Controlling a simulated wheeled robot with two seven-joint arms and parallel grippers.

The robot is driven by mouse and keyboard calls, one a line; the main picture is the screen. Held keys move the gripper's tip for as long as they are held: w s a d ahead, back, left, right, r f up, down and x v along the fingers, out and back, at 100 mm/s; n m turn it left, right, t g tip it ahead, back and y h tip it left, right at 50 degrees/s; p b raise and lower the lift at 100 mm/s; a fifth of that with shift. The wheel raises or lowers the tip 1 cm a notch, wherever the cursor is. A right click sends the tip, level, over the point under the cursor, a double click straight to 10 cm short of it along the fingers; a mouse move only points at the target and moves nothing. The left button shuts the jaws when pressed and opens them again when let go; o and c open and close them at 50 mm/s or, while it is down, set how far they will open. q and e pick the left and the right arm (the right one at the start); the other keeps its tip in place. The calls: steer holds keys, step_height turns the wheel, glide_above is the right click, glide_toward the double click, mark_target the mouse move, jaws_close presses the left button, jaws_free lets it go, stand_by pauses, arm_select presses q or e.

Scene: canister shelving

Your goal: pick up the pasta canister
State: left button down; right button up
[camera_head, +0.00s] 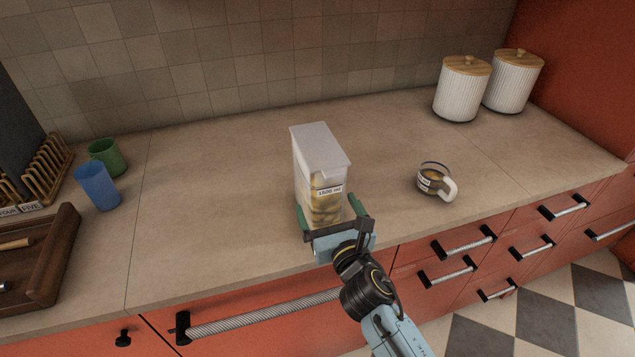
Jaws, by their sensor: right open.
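The pasta canister (318,165) is a clear, tall box with a whitish lid, a small label and yellowish contents in its lower part. It stands upright on the counter near the middle of the head view. My right gripper (331,212) is at the canister's lower front, with a green-tipped finger on each side of it. The jaws are open around the base. I cannot tell whether either finger touches the canister. My left gripper is not in view.
A mug (433,181) stands to the right on the counter (220,190). Two white ribbed canisters (461,92) with wooden lids are at the back right. A blue cup (97,187), a green mug (107,157) and a wooden tray (62,250) are at the left. The counter beside the canister is clear.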

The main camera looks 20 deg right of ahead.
steer(key=w, duration=0.5)
steer(key=shift+w+a, duration=0.1)
steer(key=c, duration=1.4)
steer(key=shift+r, duration=0.15)
steer(key=shift+c, duration=0.8)
